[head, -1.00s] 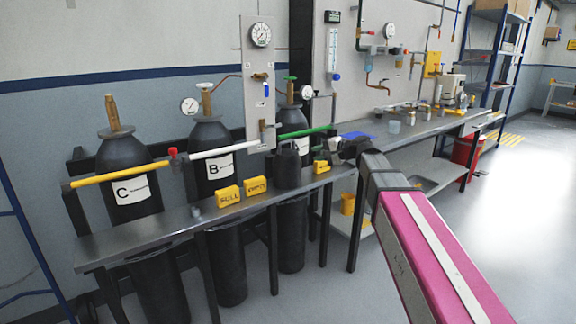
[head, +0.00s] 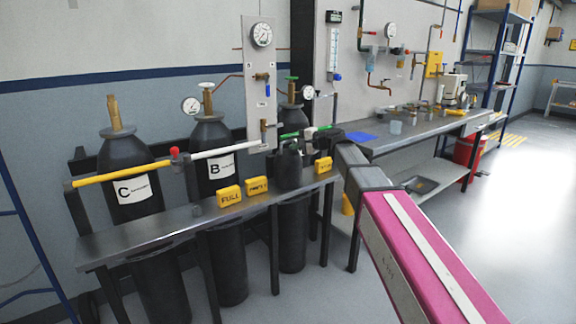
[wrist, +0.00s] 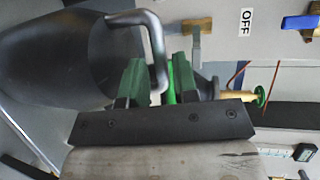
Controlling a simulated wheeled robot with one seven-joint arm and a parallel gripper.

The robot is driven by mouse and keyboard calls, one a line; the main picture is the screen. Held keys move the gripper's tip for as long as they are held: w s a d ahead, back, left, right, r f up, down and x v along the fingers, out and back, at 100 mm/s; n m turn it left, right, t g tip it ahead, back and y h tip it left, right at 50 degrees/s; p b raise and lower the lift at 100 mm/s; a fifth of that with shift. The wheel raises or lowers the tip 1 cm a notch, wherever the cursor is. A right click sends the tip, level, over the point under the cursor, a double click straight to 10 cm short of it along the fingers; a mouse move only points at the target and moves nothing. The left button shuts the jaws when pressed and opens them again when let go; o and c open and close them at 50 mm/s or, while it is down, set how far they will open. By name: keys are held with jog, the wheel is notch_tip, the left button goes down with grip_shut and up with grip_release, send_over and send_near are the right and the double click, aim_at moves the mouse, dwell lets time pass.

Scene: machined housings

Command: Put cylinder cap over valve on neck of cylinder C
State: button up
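Cylinder C (head: 125,155) stands upright at the left, behind a yellow bar (head: 120,174), with a bare brass valve (head: 114,112) on its neck. In the head view my gripper (head: 310,135) is at the cap's upper right, fingertips indistinct.
The steel shelf (head: 140,239) carries yellow signs (head: 229,196). Cylinder B (head: 212,155) and another cylinder stand behind the white bar (head: 225,148) and green bar (head: 291,134). A gauge panel (head: 258,85) rises behind. Open floor lies at the right.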

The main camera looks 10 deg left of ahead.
jog(key=x, duration=0.2)
jog(key=shift+w+a, duration=0.15)
jog(key=shift+a, duration=0.15)
grip_shut()
dwell(1.2)
